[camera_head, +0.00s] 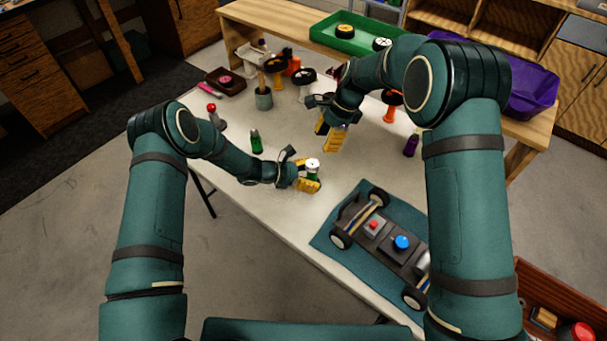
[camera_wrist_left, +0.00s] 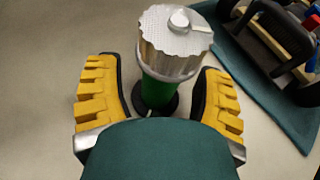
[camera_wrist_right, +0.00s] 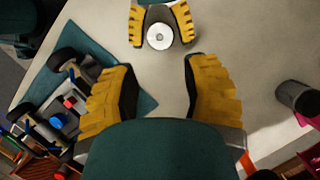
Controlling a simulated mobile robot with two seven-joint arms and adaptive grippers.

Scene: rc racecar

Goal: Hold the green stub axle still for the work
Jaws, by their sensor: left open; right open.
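The green stub axle (camera_head: 312,168) stands upright on the white table, with a silver knurled top. In the left wrist view the axle (camera_wrist_left: 158,92) is between the two yellow fingers of my left gripper (camera_wrist_left: 157,78), which is open around its green shaft, with gaps on both sides. My left gripper (camera_head: 308,181) is low over the table. My right gripper (camera_head: 334,137) is open and empty, above the table behind the axle. In the right wrist view the axle's round top (camera_wrist_right: 159,37) shows between the left gripper's fingers.
A car chassis (camera_head: 385,236) lies on a teal mat (camera_head: 326,236) to the right. A second green piece (camera_head: 256,141) stands left of the axle. A purple piece (camera_head: 411,145) is at the right edge. Wheels and tools crowd the back; a green tray (camera_head: 318,31) lies beyond.

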